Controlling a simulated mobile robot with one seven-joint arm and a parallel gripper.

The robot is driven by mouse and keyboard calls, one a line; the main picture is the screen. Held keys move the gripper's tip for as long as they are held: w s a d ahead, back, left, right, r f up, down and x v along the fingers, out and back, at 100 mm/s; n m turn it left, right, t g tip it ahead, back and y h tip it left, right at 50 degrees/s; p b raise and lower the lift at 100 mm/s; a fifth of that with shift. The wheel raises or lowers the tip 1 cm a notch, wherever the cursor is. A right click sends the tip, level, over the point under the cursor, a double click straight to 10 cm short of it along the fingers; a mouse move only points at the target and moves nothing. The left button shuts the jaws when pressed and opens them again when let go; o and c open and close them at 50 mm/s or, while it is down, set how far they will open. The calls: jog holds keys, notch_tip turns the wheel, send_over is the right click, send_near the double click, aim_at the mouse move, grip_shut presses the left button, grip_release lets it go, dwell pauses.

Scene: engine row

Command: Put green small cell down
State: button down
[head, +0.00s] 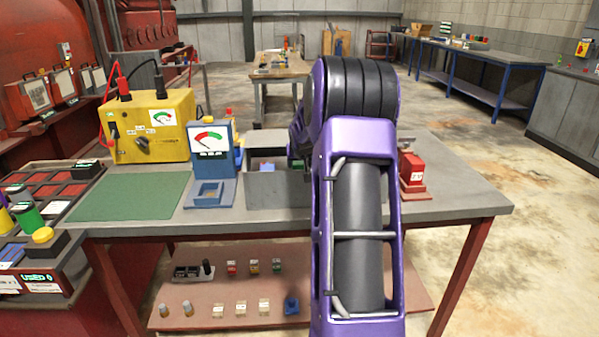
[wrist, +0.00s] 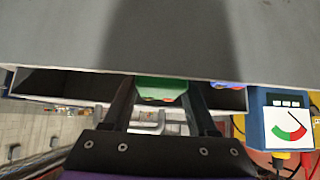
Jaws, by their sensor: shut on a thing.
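The green small cell (wrist: 162,90) shows between my gripper's fingers in the wrist view. My gripper (wrist: 160,84) is shut on it, and the cell's far end is cut off by a grey surface. In the wrist view a dark opening lies behind the fingers on both sides. My purple wrist is over the right part of the open grey box (head: 268,190) on the workbench. Whether the cell touches the box cannot be told.
A blue meter tester (head: 211,150) with a tray stands left of the box, and it also shows in the wrist view (wrist: 287,125). A yellow meter (head: 150,127) and a green mat (head: 130,196) are farther left. A red device (head: 413,172) stands right. Small cells sit on the lower shelf (head: 220,285).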

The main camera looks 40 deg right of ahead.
jog(key=shift+w+f, duration=0.1)
jog(key=shift+f, duration=0.9)
jog(key=shift+f, duration=0.15)
jog(key=shift+c, duration=0.9)
grip_release()
jog(key=shift+f, duration=0.1)
jog(key=shift+r, duration=0.3)
jog(key=p+v, duration=0.1)
jog(key=v, duration=1.1)
jog(key=shift+f, duration=0.15)
